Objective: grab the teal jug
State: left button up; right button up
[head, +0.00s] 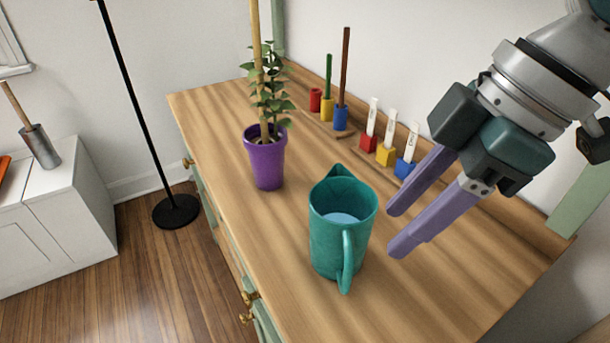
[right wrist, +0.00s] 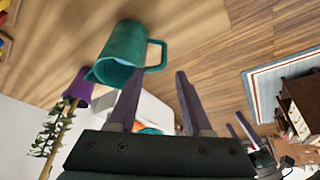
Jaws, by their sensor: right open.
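The teal jug (head: 329,243) stands upright on the wooden top of a dresser, with pale blue showing inside it. Its handle (head: 347,262) faces the front of the picture. My right gripper (head: 391,232) is open and empty, just to the right of the jug and apart from it. In the right wrist view the jug (right wrist: 124,42) lies beyond the fingertips, a little left of the gap between the fingers (right wrist: 157,78). Its handle points right there. My left gripper does not show in the head view.
A plant in a purple pot (head: 266,165) stands behind the jug on the dresser top (head: 215,115). Small red, yellow and blue holders (head: 386,155) line the back edge by the wall. A black floor lamp (head: 176,211) stands left of the dresser.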

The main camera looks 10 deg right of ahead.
aim_at(340, 237)
jog(key=x, duration=0.3)
jog(key=b+x, duration=0.1)
jog(key=x, duration=0.6)
jog(key=shift+s+a+b, duration=0.25)
jog(key=shift+s+b, duration=0.1)
jog(key=shift+b, duration=0.05)
grip_shut()
jog(key=shift+r, duration=0.1)
dwell(0.8)
